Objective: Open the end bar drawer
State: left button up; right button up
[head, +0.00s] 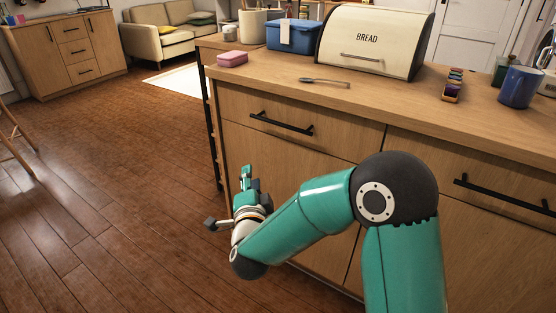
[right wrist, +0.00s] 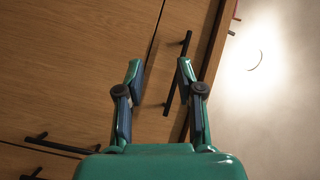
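The end bar drawer (head: 340,135) is the wooden drawer front at the left end of the counter in the head view, and it looks closed. Its black bar handle (head: 281,123) runs across the front. My right gripper (head: 247,182) is in front of the cabinet, below the handle in the picture. In the right wrist view my right gripper (right wrist: 160,67) is open and empty, its two fingers spread. The handle (right wrist: 174,82) shows beyond them, partly behind the right-hand finger; I cannot tell whether they touch. My left gripper is not in view.
The countertop (head: 400,100) holds a bread box (head: 372,40), a blue box (head: 293,36), a pink case (head: 232,59), a small utensil (head: 324,80) and a blue mug (head: 520,87). Another drawer handle (head: 503,195) is at right. Open floor (head: 90,190) lies left.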

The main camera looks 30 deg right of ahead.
aim_at(282, 126)
jog(key=s+d+r+m+g+h+b, duration=0.1)
jog(key=s+d+r+m+h+b, duration=0.3)
jog(key=m, duration=0.3)
pick_arm(q)
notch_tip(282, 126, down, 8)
jog(key=b, duration=0.1)
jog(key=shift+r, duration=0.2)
pick_arm(e)
jog(key=shift+n+h, duration=0.3)
jog(key=shift+h, duration=0.4)
jog(key=x, duration=1.6)
jog(key=shift+w+a+f, duration=0.1)
jog(key=shift+w+f, duration=0.15)
jog(key=shift+w, duration=0.4)
grip_shut()
